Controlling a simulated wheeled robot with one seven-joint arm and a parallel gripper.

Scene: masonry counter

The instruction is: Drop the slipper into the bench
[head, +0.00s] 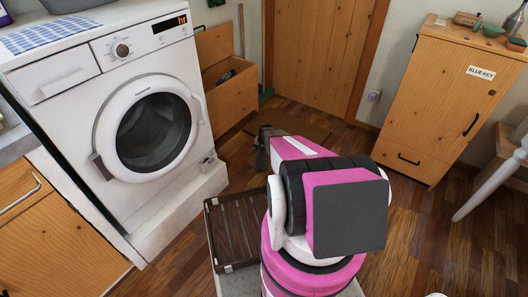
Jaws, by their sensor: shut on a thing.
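The bench (232,101) is a wooden chest right of the washing machine, against the back wall. Its lid (215,43) stands raised, and something dark lies inside. My pink and white arm reaches forward over the floor. At its far end a small dark grey shape shows, partly hidden by the arm. I take its upper part for my gripper (268,133) and its lower part for the slipper (261,159), shut in the jaws. The edge between them is unclear. They appear in front of the bench and to its right, apart from it.
The washing machine (65,128) stands at left, its round door shut. A brown slatted rack (228,232) is beside my arm. A doormat (298,127) lies before the wooden door (322,50). A wooden cabinet (440,100) labelled "BLUE KEY" is at right. Floor between is clear.

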